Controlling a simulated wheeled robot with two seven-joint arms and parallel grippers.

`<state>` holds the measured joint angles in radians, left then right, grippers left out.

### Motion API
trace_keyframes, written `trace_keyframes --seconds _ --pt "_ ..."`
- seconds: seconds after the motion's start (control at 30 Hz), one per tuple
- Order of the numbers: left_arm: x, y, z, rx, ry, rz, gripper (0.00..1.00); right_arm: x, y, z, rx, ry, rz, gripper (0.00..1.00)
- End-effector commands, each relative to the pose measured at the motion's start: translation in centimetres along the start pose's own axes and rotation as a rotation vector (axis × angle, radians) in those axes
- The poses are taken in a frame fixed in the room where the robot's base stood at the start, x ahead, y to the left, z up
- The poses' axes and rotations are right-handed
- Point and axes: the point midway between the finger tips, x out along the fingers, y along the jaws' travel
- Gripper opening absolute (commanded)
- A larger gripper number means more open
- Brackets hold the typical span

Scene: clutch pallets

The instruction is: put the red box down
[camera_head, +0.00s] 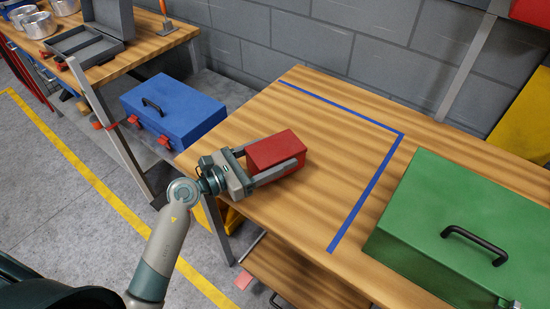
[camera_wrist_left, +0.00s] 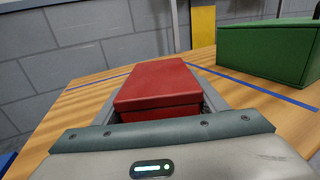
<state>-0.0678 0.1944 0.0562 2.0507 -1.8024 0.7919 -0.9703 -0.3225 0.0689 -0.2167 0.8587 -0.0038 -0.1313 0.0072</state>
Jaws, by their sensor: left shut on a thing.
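The small red box (camera_head: 276,149) is between the fingers of my left gripper (camera_head: 275,160), over the near left part of the wooden table (camera_head: 330,120). The gripper is shut on the box. In the left wrist view the red box (camera_wrist_left: 160,88) sits upright between the two fingers. I cannot tell whether its underside touches the table top. A blue tape line (camera_head: 368,190) marks an area on the table, and the box is on the left side of that line. My right gripper does not show.
A large green toolbox (camera_head: 465,225) with a black handle stands on the table at the right. A blue toolbox (camera_head: 173,108) is on a lower surface to the left. A grey block wall (camera_head: 330,45) runs behind. The table inside the tape is otherwise clear.

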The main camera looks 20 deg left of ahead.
Motion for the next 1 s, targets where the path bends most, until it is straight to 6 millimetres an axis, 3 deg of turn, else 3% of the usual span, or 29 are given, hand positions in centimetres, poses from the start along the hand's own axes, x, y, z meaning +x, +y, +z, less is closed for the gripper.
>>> trace_keyframes --seconds 0.2,0.7,0.73,0.77,0.8,1.0 --pt "0.0 0.0 -2.0 -0.001 -0.001 0.001 0.36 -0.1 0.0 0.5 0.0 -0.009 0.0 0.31" --pt "0.0 0.0 -2.2 0.001 -0.001 0.0 0.36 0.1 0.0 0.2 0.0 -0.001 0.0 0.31" --pt "0.0 0.0 -2.2 0.001 0.0 0.0 0.73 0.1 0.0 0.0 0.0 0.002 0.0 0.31" --pt "0.0 0.0 -2.2 0.001 0.0 0.0 0.8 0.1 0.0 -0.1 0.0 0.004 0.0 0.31" --pt "0.0 0.0 -2.2 0.001 0.0 0.0 0.84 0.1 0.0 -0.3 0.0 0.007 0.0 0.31" --pt "0.0 0.0 -2.2 0.001 0.0 0.0 0.84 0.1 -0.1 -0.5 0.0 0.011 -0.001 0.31"
